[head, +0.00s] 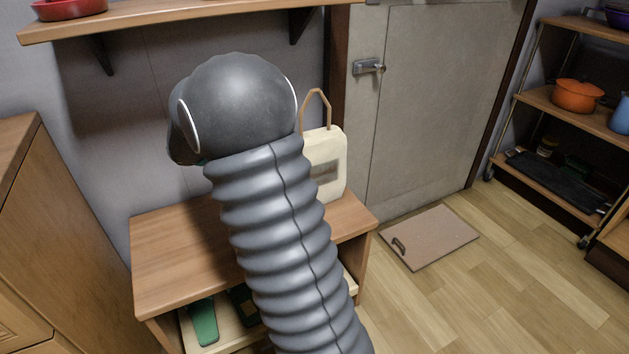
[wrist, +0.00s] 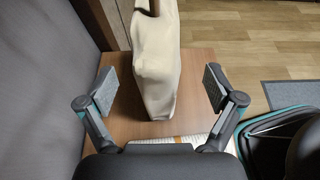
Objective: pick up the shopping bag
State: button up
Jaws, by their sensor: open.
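The cream shopping bag (head: 326,165) stands upright on a small wooden table, with a brown looped handle at its top. My arm hides its left part in the head view. In the wrist view the bag (wrist: 156,75) lies between the two fingers of my gripper (wrist: 160,88), which are spread wide. There is a clear gap between each finger and the bag. In the head view my gripper is hidden behind my own arm.
The wooden table (head: 175,265) has a lower shelf with green items (head: 203,322). A wall shelf (head: 190,18) hangs above. A grey door (head: 430,110) is behind, a mat (head: 430,237) lies on the floor, and a rack with an orange pot (head: 576,96) stands at right.

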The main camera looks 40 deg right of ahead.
aim_at(315, 151)
jog(key=shift+x, duration=2.7)
jog(key=shift+w+r, duration=0.1)
grip_shut()
